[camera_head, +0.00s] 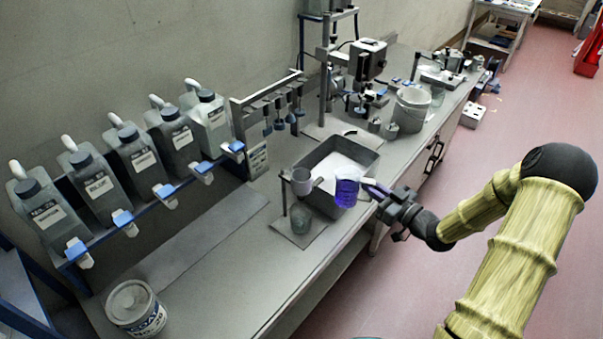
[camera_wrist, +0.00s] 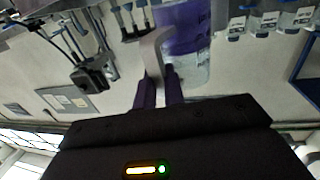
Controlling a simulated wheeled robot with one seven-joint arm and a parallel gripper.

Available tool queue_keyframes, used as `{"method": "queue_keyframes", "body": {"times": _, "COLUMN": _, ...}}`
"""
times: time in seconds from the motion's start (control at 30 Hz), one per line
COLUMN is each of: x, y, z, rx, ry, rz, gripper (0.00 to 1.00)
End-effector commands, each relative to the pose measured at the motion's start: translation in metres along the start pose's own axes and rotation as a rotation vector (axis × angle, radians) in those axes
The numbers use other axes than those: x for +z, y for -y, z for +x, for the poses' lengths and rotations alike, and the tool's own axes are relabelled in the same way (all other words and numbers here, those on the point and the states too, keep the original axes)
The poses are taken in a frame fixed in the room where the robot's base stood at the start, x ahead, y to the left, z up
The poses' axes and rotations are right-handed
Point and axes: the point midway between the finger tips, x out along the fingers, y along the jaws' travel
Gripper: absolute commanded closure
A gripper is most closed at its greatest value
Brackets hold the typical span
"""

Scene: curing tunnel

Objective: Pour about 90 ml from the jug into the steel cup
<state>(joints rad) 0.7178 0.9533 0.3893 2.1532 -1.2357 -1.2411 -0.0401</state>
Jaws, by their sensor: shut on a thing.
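My gripper (camera_head: 380,194) is shut on the handle of a clear jug (camera_head: 347,187) holding purple-blue liquid. The jug looks about upright, raised above the bench by the right edge of a grey tray. In the wrist view my gripper's fingers (camera_wrist: 160,88) close on the pale handle, with the jug (camera_wrist: 198,68) beyond it. A small grey cup (camera_head: 302,181), which looks like the steel cup, sits on a stand just left of the jug, apart from it. Its inside is not clear.
A glass beaker (camera_head: 301,219) stands below the cup. The grey tray (camera_head: 368,160) holds white material behind the jug. Several labelled jugs (camera_head: 139,151) line a rack at left. A white tub (camera_head: 135,306) stands at front left. The bench between is mostly clear.

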Motion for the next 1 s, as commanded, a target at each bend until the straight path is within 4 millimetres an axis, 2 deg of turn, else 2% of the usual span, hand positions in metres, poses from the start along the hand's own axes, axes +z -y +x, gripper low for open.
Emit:
{"method": "queue_keyframes", "body": {"times": 0.37, "x": -0.024, "y": 0.008, "z": 0.011, "rx": -0.002, "ry": 0.14, "rz": -0.098, "gripper": 1.0}}
{"method": "queue_keyframes", "body": {"times": 1.0, "x": -0.049, "y": 0.032, "z": 0.047, "rx": -0.002, "ry": 0.47, "rz": -0.319, "gripper": 1.0}}
